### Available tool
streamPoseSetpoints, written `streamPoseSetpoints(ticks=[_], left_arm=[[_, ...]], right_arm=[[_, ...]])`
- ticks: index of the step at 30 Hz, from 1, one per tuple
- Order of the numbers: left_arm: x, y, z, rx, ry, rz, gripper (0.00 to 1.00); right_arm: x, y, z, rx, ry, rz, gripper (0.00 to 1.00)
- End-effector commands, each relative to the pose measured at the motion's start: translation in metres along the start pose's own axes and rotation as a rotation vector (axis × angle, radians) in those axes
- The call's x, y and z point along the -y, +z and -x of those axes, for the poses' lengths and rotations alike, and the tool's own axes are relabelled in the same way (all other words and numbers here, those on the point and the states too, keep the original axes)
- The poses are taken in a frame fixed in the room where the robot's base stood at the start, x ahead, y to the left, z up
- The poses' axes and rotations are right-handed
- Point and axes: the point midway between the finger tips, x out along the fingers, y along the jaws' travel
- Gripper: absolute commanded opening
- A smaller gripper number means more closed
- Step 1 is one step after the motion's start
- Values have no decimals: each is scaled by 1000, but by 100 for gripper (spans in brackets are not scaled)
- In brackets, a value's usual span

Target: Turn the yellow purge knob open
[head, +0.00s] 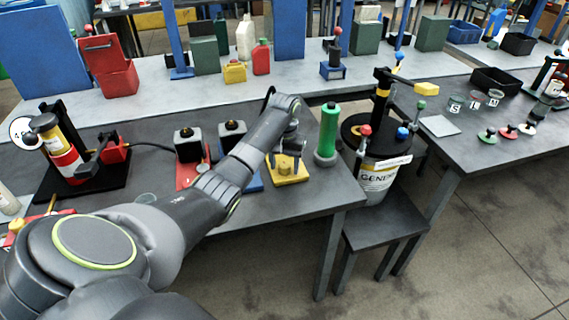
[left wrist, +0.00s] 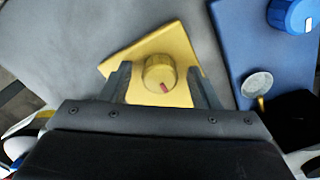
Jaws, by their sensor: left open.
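The yellow purge knob (left wrist: 160,71) is a round knob with a red mark on its top. It stands on a yellow plate (left wrist: 176,42). In the head view the knob (head: 284,168) and its plate (head: 299,178) are at the front right of the near table. My left gripper (left wrist: 158,78) is open, with one finger on each side of the knob. Gaps show between the fingers and the knob in the left wrist view. In the head view my left gripper (head: 285,155) is just above the plate. My right gripper is in neither view.
A blue knob (left wrist: 291,14) on a blue plate (left wrist: 238,30) is beside the yellow plate. A green bottle (head: 329,132) stands right of the yellow plate. A drum (head: 378,178) stands on a low stand beyond the table edge.

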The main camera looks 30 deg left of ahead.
Motion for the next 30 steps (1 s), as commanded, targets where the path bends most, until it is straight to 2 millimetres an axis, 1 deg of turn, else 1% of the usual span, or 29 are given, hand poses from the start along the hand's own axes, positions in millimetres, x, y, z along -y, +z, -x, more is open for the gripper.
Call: streamPoseSetpoints(ticks=[7,8,15,18,25,30], left_arm=[[0,0,-1,0,0,0,56],[0,0,-1,0,0,0,53],[0,0,-1,0,0,0,22],[0,0,-1,0,0,0,11],[0,0,1,1,0,-22,11],[0,0,3,0,0,-88,11]], right_arm=[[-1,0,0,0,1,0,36],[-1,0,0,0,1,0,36],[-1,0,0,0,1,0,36],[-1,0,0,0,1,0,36],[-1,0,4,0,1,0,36],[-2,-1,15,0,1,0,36]])
